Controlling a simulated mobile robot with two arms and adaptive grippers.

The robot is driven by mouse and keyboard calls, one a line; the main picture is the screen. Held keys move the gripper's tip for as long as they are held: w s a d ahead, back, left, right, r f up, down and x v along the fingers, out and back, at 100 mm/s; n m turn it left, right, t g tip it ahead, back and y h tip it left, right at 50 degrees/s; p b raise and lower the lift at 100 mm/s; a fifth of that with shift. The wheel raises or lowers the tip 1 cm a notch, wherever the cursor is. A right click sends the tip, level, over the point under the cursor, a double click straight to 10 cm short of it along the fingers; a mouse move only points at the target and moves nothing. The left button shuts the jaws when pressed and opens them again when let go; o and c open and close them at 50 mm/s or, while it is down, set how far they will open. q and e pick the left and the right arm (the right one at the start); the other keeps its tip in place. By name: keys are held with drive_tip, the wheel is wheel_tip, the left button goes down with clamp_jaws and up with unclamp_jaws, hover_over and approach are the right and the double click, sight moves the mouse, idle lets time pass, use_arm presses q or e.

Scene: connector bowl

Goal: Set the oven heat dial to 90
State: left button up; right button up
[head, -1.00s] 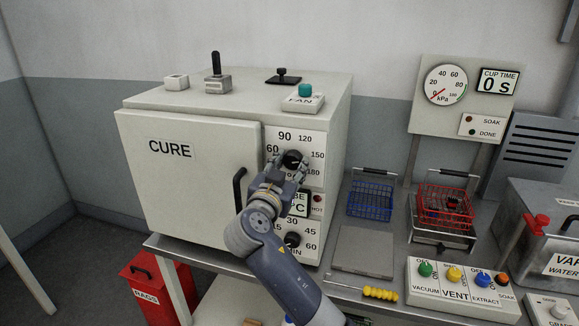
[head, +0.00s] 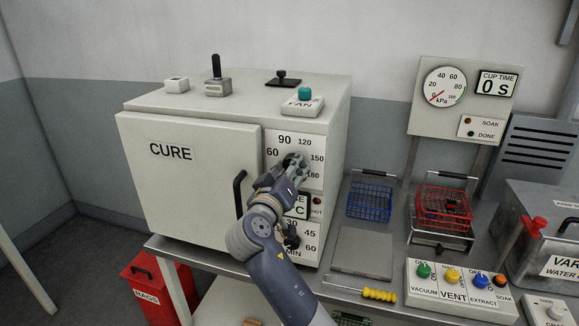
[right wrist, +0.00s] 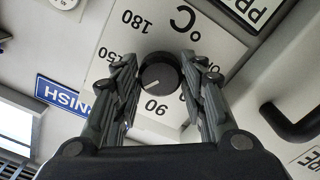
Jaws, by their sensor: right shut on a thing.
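The heat dial is a black round knob (right wrist: 159,75) on the white oven panel, ringed by numbers. In the head view the knob (head: 291,160) is partly hidden by my right gripper (head: 297,164). In the right wrist view the two fingers of my right gripper (right wrist: 160,80) stand on either side of the knob, shut on it. The panel appears turned over there. The knob's white mark points to the lower left, seemingly between the 90 (right wrist: 156,105) and the finger-covered part of the scale before 150. My left gripper is in neither view.
The closed CURE oven door (head: 190,170) has a black handle (head: 239,192) left of my arm. A minute dial (head: 291,240) sits below, partly covered by my arm. Blue (head: 370,200) and red (head: 446,208) baskets stand to the right.

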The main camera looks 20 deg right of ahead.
drive_tip(key=n+p, duration=0.2)
drive_tip(key=n, duration=0.1)
drive_tip(key=n+p, duration=0.2)
drive_tip(key=n, duration=0.2)
drive_tip(key=n+p, duration=0.2)
drive_tip(key=n, duration=0.1)
drive_tip(key=shift+d+r+n, duration=0.1)
drive_tip(key=shift+r+n, duration=0.2)
drive_tip(key=shift+p, duration=0.35)
drive_tip(key=o, duration=0.8)
drive_tip(key=shift+o, duration=1.3)
drive_tip(key=shift+w+f, duration=0.1)
drive_tip(key=shift+f, duration=0.1)
